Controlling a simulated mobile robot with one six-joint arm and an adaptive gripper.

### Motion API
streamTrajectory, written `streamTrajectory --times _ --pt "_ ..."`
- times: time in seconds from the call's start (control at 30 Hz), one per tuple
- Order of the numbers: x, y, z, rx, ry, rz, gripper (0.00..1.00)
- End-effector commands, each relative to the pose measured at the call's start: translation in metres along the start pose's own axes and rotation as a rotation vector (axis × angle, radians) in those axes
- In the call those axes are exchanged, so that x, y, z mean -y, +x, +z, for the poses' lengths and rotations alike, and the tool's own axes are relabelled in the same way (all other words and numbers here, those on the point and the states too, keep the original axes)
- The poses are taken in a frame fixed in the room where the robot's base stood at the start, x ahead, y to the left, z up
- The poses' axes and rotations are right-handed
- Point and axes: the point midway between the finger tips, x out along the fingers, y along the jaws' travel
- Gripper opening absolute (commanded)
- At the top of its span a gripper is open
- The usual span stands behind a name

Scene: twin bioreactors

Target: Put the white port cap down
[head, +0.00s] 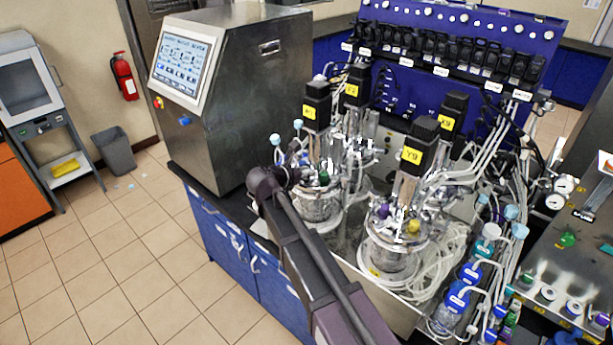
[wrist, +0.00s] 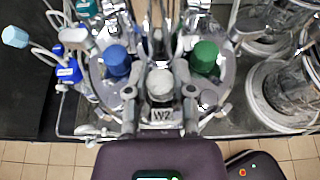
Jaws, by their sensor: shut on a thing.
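My gripper (wrist: 159,96) is shut on the white port cap (wrist: 160,84), one finger on each side of it in the wrist view. A "W2" tag shows just below the cap. The cap is over the near edge of a vessel's metal head plate; I cannot tell whether it touches the plate. A blue cap (wrist: 117,60) sits on the plate to the left and a green cap (wrist: 204,57) to the right. In the head view my arm reaches to the left vessel (head: 320,205), where the green cap (head: 323,178) shows; my fingers and the white cap are not clearly visible there.
A second glass vessel (head: 392,255) stands to the right, with purple and yellow caps. Tubing and blue-capped bottles (head: 458,298) crowd the right side. A steel control cabinet (head: 235,95) stands behind on the left. A dark strip of bench (wrist: 30,110) is clear in the wrist view.

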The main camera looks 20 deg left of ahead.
Motion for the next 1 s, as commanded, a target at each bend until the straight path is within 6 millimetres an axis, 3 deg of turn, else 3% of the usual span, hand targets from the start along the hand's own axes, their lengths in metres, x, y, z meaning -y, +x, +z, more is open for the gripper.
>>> streamTrajectory --times 0.47,0.5,0.6,1.0 --pt "0.0006 0.0023 -0.0037 0.0 0.0 -0.001 0.06" --pt "0.0005 0.0018 -0.0023 0.0 0.0 -0.001 0.44" --pt "0.0005 0.0017 -0.0022 0.0 0.0 -0.001 0.66" --pt "0.0005 0.0014 -0.0017 0.0 0.0 -0.001 0.66"
